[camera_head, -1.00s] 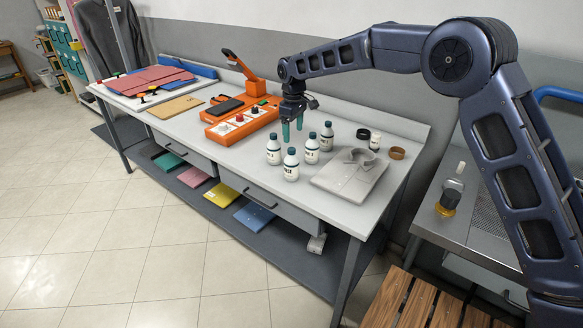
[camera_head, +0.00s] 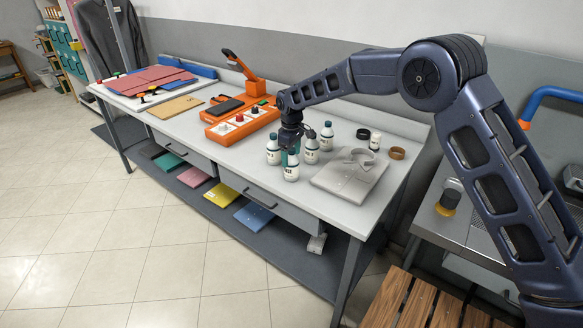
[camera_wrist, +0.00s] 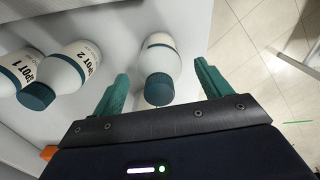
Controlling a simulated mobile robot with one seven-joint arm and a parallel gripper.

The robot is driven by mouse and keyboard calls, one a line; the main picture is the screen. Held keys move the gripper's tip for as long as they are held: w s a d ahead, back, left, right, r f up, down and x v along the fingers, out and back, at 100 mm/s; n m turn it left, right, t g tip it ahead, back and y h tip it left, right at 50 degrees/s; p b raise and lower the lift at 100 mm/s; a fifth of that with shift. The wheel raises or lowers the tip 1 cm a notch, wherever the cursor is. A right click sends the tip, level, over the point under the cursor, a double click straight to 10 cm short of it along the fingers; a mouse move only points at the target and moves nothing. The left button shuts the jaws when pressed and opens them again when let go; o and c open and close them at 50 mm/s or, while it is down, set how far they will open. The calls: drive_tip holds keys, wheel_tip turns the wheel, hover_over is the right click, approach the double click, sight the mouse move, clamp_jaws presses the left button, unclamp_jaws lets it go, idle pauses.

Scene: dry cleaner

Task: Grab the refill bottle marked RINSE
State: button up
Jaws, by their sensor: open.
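Several white bottles with dark teal caps stand together on the table. The front one (camera_head: 291,172) has a label too small to read surely in the head view. In the wrist view a bottle (camera_wrist: 159,58) is between my open fingers, its label turned out of sight; it seems to be that front bottle. To its left, two bottles read SPOT 2 (camera_wrist: 75,62) and SPOT 1 (camera_wrist: 22,68). My gripper (camera_head: 290,150) points down among the bottles, fingers spread and partly hidden. A left bottle (camera_head: 273,153), a middle one (camera_head: 311,153) and a back one (camera_head: 327,139) stand close around it.
An orange control box (camera_head: 240,122) stands left. The table's front edge is close to the front bottle.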

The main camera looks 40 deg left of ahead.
drive_tip(key=shift+f, duration=0.55)
drive_tip(key=shift+c, duration=0.5)
drive_tip(key=c, duration=1.2)
drive_tip(key=shift+o, duration=0.2)
drive_tip(key=shift+r, duration=0.1)
